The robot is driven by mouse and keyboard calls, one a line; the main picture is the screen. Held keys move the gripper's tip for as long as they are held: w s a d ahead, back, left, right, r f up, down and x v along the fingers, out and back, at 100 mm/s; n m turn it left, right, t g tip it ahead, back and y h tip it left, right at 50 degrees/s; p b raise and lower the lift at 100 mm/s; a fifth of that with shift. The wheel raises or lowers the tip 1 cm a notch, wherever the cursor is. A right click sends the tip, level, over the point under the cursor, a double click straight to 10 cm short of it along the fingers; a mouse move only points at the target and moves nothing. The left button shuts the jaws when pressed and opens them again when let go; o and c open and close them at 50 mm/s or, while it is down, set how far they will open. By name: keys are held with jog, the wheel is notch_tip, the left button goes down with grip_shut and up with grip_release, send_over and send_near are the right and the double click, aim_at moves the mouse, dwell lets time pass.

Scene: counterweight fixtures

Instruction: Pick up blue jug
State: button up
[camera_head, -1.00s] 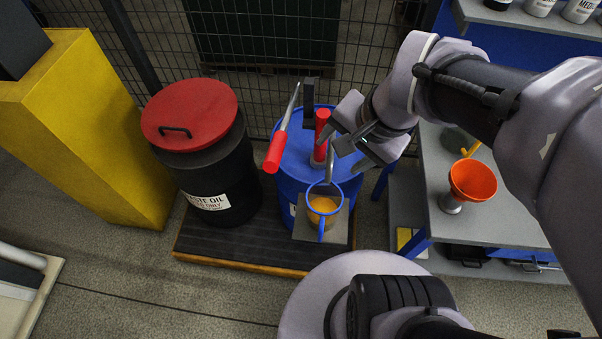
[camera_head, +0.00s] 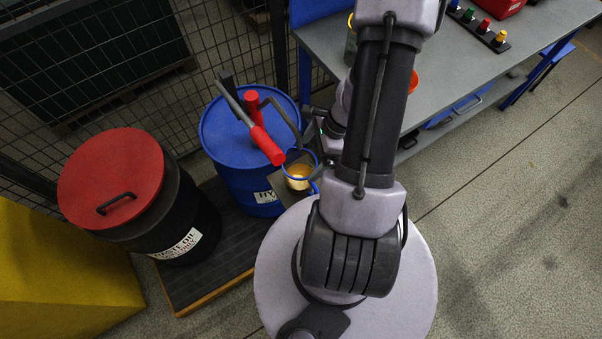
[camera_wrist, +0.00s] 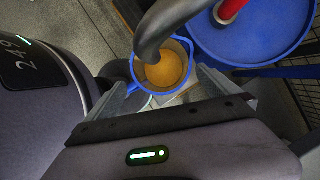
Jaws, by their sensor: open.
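The blue jug (camera_head: 299,182) has a blue rim and handle and holds amber liquid. It stands upright on a small grey plate (camera_head: 268,189) in front of the blue drum (camera_head: 222,140), under the grey pump spout (camera_wrist: 160,30). In the wrist view the jug (camera_wrist: 165,72) shows from above, with the spout crossing over its mouth. My gripper (camera_wrist: 165,90) is open, its fingers on either side of the jug's near side. The handle lies close to the left finger; whether they touch cannot be told. In the head view my arm partly hides the gripper (camera_head: 322,158).
The pump's red-gripped lever (camera_head: 262,140) sticks out above the drum near the jug. A black waste oil drum with a red lid (camera_head: 112,178) stands left on the dark pallet (camera_head: 210,255). A grey workbench (camera_head: 490,65) is right; wire mesh fencing is behind.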

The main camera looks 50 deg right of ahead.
aim_at(304, 180)
jog(key=x, duration=0.1)
jog(key=b+x, duration=0.1)
jog(key=x, duration=0.1)
jog(key=b+x, duration=0.1)
jog(key=x, duration=0.1)
jog(key=shift+w+a, duration=0.2)
jog(key=shift+w, duration=0.15)
jog(key=shift+c, duration=1.1)
jog(key=c, duration=1.7)
jog(key=shift+c, duration=0.3)
jog(key=shift+r, duration=0.15)
